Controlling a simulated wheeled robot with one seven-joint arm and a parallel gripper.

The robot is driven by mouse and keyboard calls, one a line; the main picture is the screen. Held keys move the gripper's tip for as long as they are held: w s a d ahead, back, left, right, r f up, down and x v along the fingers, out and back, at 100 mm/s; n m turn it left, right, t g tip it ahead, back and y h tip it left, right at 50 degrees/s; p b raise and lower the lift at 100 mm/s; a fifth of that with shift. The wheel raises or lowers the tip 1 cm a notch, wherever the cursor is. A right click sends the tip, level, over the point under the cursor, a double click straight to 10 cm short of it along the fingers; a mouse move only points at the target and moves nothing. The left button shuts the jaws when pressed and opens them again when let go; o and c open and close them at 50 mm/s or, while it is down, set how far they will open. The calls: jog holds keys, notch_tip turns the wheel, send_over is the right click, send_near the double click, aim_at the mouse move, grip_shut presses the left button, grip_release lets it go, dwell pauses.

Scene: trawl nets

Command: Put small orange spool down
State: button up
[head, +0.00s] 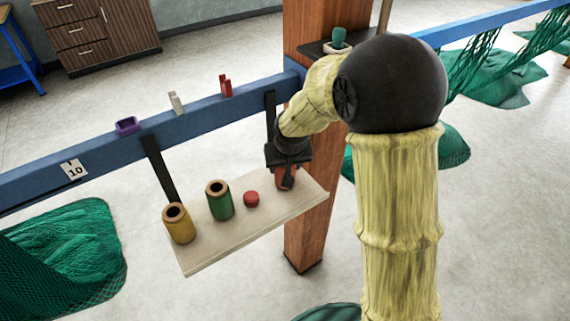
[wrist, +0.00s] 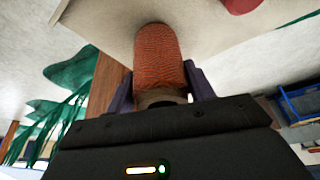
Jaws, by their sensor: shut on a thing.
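The small orange spool (wrist: 160,55) is upright between the two fingers of my gripper (wrist: 160,92) in the wrist view. My gripper is shut on it near its brown end. In the head view my gripper (head: 287,170) is over the right part of a pale hanging shelf (head: 240,232), and the orange spool (head: 286,180) shows only partly below it. The spool's far end is at or very close to the shelf surface; I cannot tell whether it touches.
A blue beam (head: 205,116) runs behind, with small clips on top. A wooden post (head: 308,235) stands beside the shelf's right end.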

jog(key=shift+r, duration=0.1)
jog(key=o, duration=1)
jog(key=shift+s+r, duration=0.2)
jog(key=shift+r, duration=0.3)
jog(key=v, duration=1.1)
jog(key=shift+f, duration=0.1)
jog(key=shift+d, duration=0.1)
